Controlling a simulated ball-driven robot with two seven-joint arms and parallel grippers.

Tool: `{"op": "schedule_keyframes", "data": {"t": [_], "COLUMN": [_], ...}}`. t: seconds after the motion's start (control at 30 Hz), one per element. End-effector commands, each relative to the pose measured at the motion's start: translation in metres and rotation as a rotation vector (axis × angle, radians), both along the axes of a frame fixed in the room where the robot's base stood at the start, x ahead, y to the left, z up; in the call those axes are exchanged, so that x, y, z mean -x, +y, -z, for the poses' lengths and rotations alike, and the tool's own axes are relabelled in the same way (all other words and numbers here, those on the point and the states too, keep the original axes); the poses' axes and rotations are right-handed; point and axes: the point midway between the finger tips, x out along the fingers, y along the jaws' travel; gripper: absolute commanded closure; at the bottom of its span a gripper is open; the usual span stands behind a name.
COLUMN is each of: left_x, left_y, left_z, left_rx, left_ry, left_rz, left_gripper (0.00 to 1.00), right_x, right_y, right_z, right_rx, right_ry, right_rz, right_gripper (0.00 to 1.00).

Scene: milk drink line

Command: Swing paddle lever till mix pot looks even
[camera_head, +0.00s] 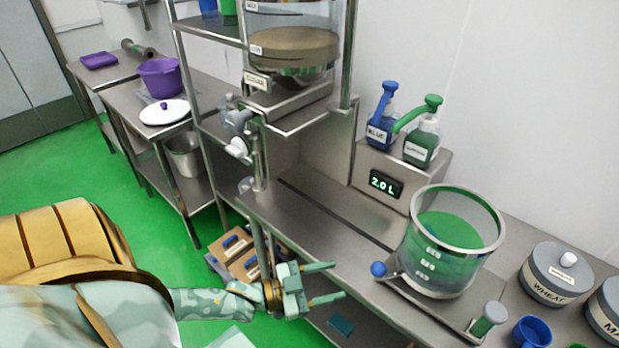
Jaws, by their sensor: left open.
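The mix pot (408,255) is a clear, metal-rimmed vessel on the steel counter at the right. The liquid (447,229) in it is bright green on top and looks bluer lower down through the wall. A short lever with a blue ball knob (378,269) sticks out at the pot's lower left. A grey-green handle (489,318) stands at the lower right of the pot's base. I cannot tell which of these drives the paddle. My left gripper (338,281) is open and empty, left of the blue knob and apart from it, by the counter's front edge. My right gripper is not in view.
Behind the pot, blue (381,130) and green (420,148) pump bottles stand on a box with a "2.0 L" display (386,184). A WHEAT canister (555,275) and a blue cup (532,331) stand right. A shelf rack (180,75) rises at left. The counter (310,215) left of the pot is clear.

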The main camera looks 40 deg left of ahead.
Motion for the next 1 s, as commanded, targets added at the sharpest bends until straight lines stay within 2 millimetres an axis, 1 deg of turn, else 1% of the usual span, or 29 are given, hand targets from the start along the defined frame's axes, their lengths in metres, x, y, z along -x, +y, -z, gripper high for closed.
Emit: {"op": "schedule_keyframes", "data": {"t": [0.03,0.1,0.2,0.3,0.73,0.87,0.97,1.0], "left_x": [0.009,0.02,0.029,0.034,0.035,0.039,0.041,0.041], "left_y": [0.006,0.012,0.019,0.022,0.022,0.024,0.036,0.043], "left_z": [0.0,0.0,0.0,0.0,0.0,0.009,0.019,0.022], "left_rx": [-0.002,0.0,-0.001,-0.001,0.0,-0.002,-0.019,-0.036], "left_ry": [0.003,0.004,0.0,-0.001,0.0,0.013,0.015,0.008], "left_rz": [0.0,0.0,0.0,0.0,0.0,-0.002,-0.023,-0.031], "left_gripper": [0.46,0.46,0.46,0.46,0.46,0.46,0.46,0.46], "right_x": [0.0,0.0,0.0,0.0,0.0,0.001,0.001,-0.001], "right_y": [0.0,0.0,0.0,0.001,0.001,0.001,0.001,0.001], "right_z": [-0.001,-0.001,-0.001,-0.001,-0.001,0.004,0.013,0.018], "right_rx": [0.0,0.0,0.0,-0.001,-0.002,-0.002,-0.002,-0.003], "right_ry": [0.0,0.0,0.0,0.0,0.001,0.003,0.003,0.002], "right_rz": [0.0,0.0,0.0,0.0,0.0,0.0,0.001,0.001], "right_gripper": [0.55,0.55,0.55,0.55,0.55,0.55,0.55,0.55]}}
